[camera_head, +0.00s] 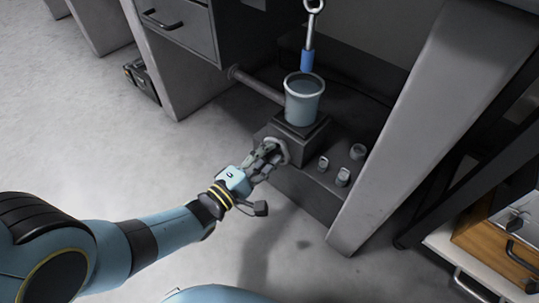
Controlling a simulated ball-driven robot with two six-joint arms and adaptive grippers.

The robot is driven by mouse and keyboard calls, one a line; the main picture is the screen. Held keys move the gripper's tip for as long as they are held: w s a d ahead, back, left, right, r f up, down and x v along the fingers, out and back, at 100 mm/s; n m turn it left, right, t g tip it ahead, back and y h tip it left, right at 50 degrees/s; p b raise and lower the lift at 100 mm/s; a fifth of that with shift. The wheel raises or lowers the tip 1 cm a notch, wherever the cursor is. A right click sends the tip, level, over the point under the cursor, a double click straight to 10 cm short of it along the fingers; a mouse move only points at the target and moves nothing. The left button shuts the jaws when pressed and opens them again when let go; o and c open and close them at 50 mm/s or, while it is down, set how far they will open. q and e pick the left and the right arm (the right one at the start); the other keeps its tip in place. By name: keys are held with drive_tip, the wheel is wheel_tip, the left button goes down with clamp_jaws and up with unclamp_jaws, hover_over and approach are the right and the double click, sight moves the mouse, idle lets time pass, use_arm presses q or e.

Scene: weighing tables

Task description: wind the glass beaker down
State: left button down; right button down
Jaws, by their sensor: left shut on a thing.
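The glass beaker (304,103) holds bluish liquid and stands upright on a dark square stand (305,128) between the table legs. A blue weight (307,61) hangs from a hook above it; its lower end is at the beaker's back rim, and I cannot tell whether it dips into the liquid. A round knob (283,151) sits on the near left face of the stand. My left gripper (271,157) reaches in from the left and is shut on this knob; its fingers hide part of it. My right gripper is not in view.
Several small metal weights (343,177) stand on the ledge to the right of the stand. A thick grey table leg (430,130) slopes down on the right. A drawer unit (183,25) is at upper left. Open floor lies at the left. A wooden drawer (495,245) is at lower right.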

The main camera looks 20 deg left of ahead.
use_arm(q)
drive_tip(key=shift+w+a+n, duration=0.1)
drive_tip(key=shift+a+n, duration=0.25)
drive_tip(key=shift+n, duration=0.65)
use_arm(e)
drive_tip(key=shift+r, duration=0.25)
use_arm(q)
drive_tip(key=c, duration=1.2)
unclamp_jaws()
drive_tip(key=shift+o, duration=0.2)
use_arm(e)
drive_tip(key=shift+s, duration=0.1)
use_arm(q)
drive_tip(key=v, duration=1.2)
